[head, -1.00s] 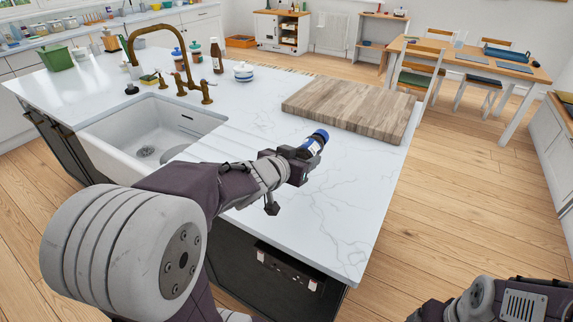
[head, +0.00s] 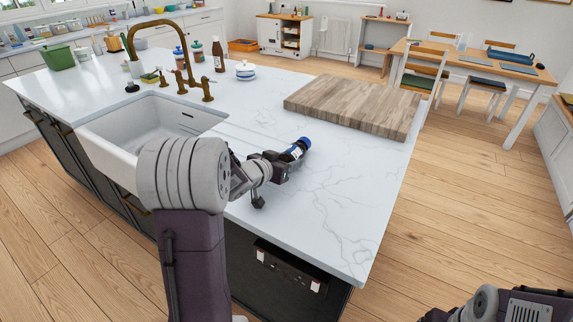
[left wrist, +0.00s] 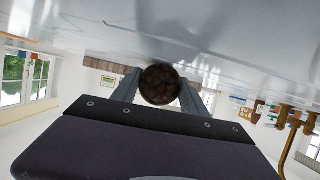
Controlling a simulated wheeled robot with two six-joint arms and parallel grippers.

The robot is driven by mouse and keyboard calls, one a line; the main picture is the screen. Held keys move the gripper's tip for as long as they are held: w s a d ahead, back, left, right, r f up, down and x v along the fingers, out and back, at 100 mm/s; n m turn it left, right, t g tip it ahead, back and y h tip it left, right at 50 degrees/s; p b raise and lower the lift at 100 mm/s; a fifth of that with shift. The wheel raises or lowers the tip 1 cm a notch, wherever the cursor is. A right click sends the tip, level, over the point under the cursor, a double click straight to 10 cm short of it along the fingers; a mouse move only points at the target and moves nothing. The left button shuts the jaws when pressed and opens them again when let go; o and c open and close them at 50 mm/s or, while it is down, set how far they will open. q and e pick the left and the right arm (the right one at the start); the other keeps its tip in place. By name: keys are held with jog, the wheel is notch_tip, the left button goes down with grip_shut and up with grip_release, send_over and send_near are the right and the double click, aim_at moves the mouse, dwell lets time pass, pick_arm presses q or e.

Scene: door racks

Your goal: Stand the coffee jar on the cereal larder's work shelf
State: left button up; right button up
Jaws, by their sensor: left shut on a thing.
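The coffee jar (head: 298,148), with a blue lid and a pale label, is in my left gripper (head: 286,158) over the white marble island top. It leans over, lid end away from the gripper to the upper right. In the left wrist view the round dark brown end of the jar (left wrist: 160,85) sits between the two fingers. The gap between jar and marble is hard to judge. I cannot tell for certain which furniture is the cereal larder. Part of my right arm shows at the bottom right; its fingers are out of view.
The island top (head: 330,190) is bare around the jar. A thick wooden board (head: 355,105) lies behind it, with a sink (head: 150,125) and brass tap (head: 185,60) to the left. A cabinet with open shelves (head: 284,35) stands at the back; a dining table (head: 470,65) is at right.

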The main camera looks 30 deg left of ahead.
pick_arm(q)
jog(key=o, duration=1.6)
